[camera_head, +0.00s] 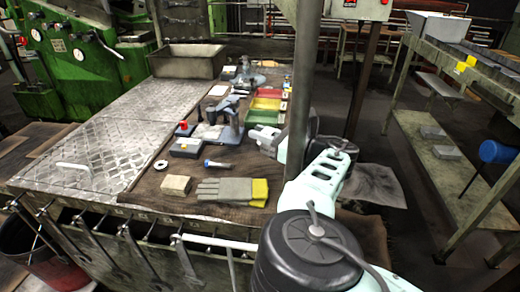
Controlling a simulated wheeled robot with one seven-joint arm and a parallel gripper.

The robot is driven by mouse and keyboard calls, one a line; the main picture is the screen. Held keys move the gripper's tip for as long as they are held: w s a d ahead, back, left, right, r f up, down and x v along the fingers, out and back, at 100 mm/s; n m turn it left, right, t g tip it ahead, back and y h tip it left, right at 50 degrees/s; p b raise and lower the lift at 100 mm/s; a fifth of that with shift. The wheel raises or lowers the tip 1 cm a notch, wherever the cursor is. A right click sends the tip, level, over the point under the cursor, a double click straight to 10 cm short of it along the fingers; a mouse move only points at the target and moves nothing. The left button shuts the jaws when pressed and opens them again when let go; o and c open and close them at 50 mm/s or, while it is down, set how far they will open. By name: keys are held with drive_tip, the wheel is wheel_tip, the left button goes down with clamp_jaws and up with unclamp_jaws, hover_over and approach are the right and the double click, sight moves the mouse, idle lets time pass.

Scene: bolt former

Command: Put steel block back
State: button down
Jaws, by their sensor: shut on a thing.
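My arm reaches from the bottom right past the post, and my gripper (262,137) is at the right side of the bench, beside the small colored bins. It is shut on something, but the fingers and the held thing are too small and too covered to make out. I cannot pick out the steel block with certainty. A tan-grey block (175,185) lies at the bench's front, left of the gloves and apart from my gripper. Two grey blocks (433,132) (446,152) lie on the lower shelf at the right.
A post (302,90) rises close beside my arm. The bench (130,208) holds gloves (225,191), a blue-handled tool (217,164), a metal ring (160,165), red, yellow and green bins (265,103), and a grey tray (188,65). The metal plate (110,140) at left is mostly clear.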

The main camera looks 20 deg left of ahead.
sight(262, 150)
drive_tip(key=shift+f+p, duration=0.6)
drive_tip(key=shift+f, duration=1.95)
drive_tip(key=shift+f, duration=0.2)
drive_tip(key=c, duration=1.3)
unclamp_jaws()
drive_tip(key=shift+r, duration=0.1)
